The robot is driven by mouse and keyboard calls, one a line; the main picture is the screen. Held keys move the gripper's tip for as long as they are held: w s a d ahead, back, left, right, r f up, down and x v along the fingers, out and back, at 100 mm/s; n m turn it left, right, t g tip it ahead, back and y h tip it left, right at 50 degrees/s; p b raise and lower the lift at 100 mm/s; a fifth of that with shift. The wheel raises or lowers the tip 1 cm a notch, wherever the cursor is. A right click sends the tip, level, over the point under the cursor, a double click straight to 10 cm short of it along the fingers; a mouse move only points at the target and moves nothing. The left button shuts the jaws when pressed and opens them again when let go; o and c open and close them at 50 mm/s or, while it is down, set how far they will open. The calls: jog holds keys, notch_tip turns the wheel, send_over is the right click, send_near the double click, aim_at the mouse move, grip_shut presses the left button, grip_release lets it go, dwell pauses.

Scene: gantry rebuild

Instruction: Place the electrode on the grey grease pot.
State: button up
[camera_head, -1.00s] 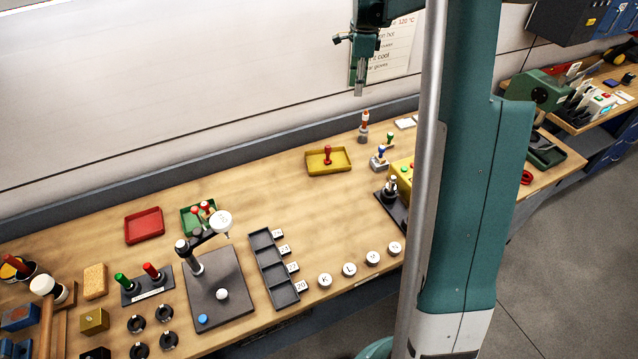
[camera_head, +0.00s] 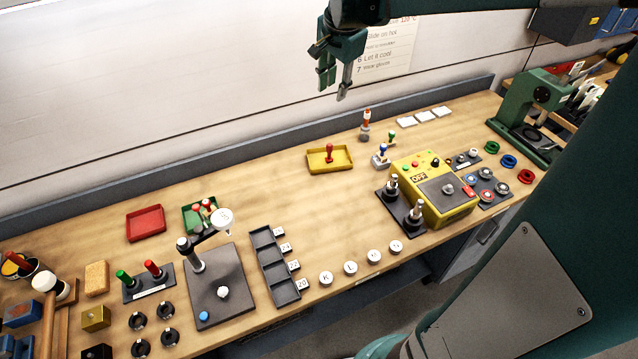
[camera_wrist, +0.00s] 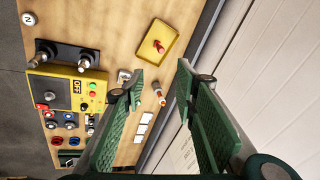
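My gripper (camera_head: 335,88) is open and empty, high above the back of the bench. In the wrist view its two green fingers (camera_wrist: 161,78) stand well apart. A slim upright orange-and-white piece with a grey lower part (camera_head: 365,124) stands near the back edge; it also shows between the fingers in the wrist view (camera_wrist: 158,93), well beyond them. I cannot tell whether it is the electrode. A red-handled piece (camera_head: 329,151) stands in a yellow tray (camera_head: 313,164). I cannot surely pick out the grey grease pot.
A yellow control box (camera_head: 445,212) stands right of centre, with a dark stand (camera_head: 402,209) beside it. Blue- and green-topped pieces (camera_head: 381,153) stand near the back. A dark compartment rack (camera_head: 268,262) and white-topped round pieces (camera_head: 350,268) lie in front. The middle bench is clear.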

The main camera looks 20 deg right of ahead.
jog(key=s+a+f+n+t, duration=0.2)
jog(key=s+a+n, duration=0.5)
jog(key=s, duration=0.6)
jog(key=s+a+f+n+t, duration=0.2)
jog(key=s+a+f+n, duration=0.1)
jog(key=s+a+n, duration=0.4)
jog(key=shift+s+a+f+n+y, duration=0.35)
jog(key=shift+s+a, duration=1.4)
jog(key=shift+s, duration=1.9)
notch_tip(320, 180, down, 10)
jog(key=b, duration=0.9)
jog(key=shift+r+b, duration=0.2)
jog(key=shift+b, duration=0.15)
